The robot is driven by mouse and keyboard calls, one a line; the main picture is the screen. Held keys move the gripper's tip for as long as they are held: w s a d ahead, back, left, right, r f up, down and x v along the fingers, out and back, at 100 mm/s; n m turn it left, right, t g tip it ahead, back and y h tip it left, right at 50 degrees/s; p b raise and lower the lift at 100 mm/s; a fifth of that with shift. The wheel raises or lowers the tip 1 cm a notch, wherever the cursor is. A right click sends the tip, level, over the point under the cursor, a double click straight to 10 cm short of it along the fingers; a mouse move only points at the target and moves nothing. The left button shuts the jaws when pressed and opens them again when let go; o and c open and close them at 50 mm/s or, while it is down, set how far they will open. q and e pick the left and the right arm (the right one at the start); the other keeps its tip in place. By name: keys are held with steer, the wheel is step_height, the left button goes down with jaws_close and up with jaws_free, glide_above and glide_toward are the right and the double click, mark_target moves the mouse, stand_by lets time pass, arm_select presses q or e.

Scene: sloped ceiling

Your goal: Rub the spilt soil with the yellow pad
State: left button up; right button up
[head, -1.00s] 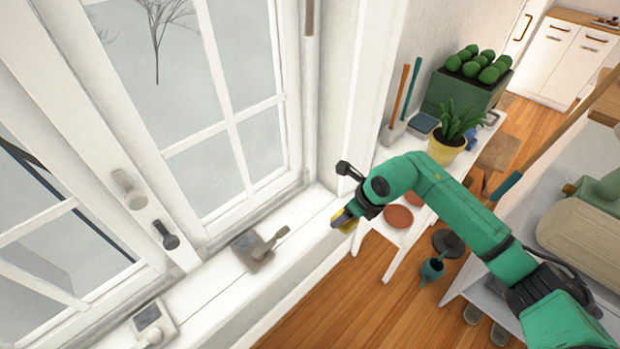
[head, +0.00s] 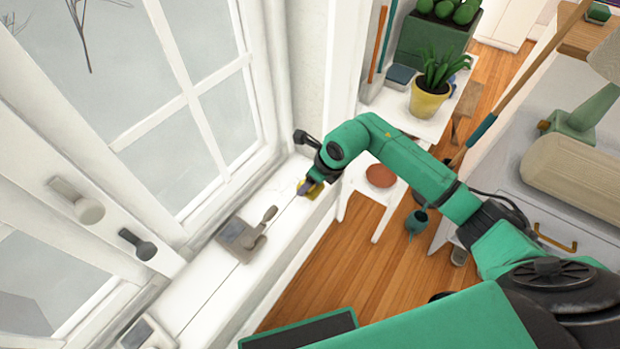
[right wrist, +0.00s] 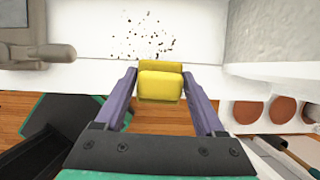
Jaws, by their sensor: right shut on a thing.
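The yellow pad (right wrist: 160,83) is held between the two fingers of my right gripper (right wrist: 160,90) in the right wrist view. In the head view my right gripper (head: 306,188) is over the white window sill, with a bit of the yellow pad (head: 314,190) showing. The spilt soil (right wrist: 145,38) is a scatter of small dark specks on the sill, just beyond the pad in the right wrist view. I cannot tell whether the pad touches the sill. In the head view the soil is hardly visible. My left gripper is not in view.
A white bench with a potted plant (head: 430,95) and terracotta saucers (head: 380,176) stands to the right.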

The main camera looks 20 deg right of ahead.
steer(key=shift+f+b, duration=0.8)
steer(key=shift+f, duration=0.15)
stand_by(0.5)
